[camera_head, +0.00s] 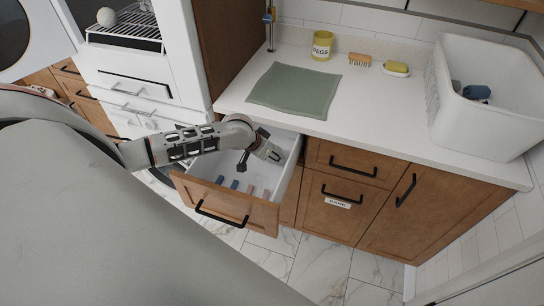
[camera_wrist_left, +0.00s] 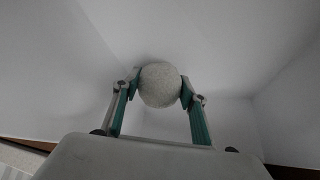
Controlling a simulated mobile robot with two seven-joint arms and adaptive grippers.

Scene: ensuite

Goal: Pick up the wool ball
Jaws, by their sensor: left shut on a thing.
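My left gripper (camera_head: 270,153) reaches into the open drawer (camera_head: 222,202) under the counter. In the left wrist view, its two green-padded fingers are shut on a round, speckled grey wool ball (camera_wrist_left: 160,84), one finger on each side. White drawer walls surround the ball in that view. Whether the ball touches the drawer floor I cannot tell. In the head view the held ball is hidden by the gripper. Another pale ball (camera_head: 106,17) sits at the upper left by a wire rack (camera_head: 125,24). My right gripper is not in view.
Several blue and pink pegs (camera_head: 235,185) lie in the drawer's front part. On the counter are a green cloth (camera_head: 294,90), a yellow pegs tin (camera_head: 322,45), a brush (camera_head: 360,60), a soap dish (camera_head: 396,70) and a white basket (camera_head: 480,125). The drawer walls are close around the gripper.

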